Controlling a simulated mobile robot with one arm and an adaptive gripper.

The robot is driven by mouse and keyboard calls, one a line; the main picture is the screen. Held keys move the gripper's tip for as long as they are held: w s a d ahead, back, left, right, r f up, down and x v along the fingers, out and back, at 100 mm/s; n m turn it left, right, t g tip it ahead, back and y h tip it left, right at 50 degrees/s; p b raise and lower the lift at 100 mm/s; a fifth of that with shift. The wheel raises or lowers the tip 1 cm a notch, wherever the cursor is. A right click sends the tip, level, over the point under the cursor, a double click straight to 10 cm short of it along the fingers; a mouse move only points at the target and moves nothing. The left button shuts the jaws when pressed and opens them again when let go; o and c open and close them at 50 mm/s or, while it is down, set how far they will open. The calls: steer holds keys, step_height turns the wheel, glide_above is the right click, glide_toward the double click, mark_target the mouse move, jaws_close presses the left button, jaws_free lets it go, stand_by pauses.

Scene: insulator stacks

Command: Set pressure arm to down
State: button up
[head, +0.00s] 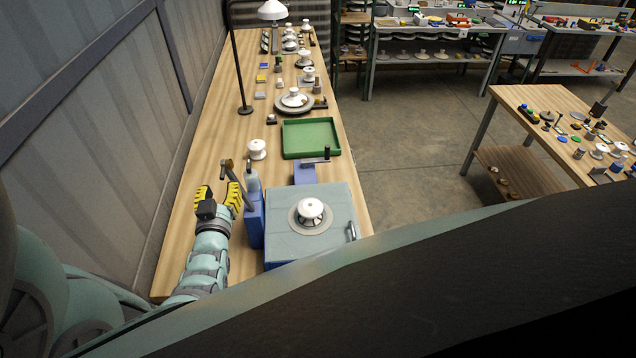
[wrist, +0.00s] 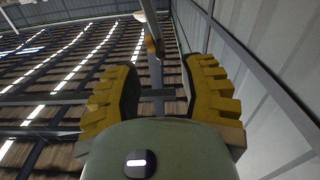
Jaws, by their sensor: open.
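The pressure arm appears to be the thin grey lever (head: 237,186) that slants up and left from a blue upright (head: 254,222), with a brown knob (head: 227,164) at its raised end. My gripper (head: 219,192) has yellow ridged fingers and is open beside the lever, just left of the blue upright. In the wrist view the lever (wrist: 156,75) and its brown knob (wrist: 151,46) show in the gap between my open fingers (wrist: 158,82). I cannot tell whether a finger touches the lever.
A pale green plate (head: 335,204) right of the upright bears a white insulator (head: 310,209). A blue block (head: 304,175) with a dark handle (head: 318,159) stands behind it. A green tray (head: 310,137), a white insulator (head: 257,149) and a lamp stand (head: 241,80) are farther back. A wall runs along the left.

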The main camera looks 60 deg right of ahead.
steer(key=b+v, duration=0.6)
steer(key=v, duration=0.4)
step_height(320, 180, up, 6)
steer(key=a+t+p, duration=0.1)
steer(key=t+p, duration=0.1)
steer(key=shift+w+a+n+t, duration=0.25)
steer(key=shift+a+n+t, duration=0.05)
steer(key=shift+a+n, duration=0.1)
steer(key=shift+f+h, duration=0.15)
steer(key=shift+h, duration=0.15)
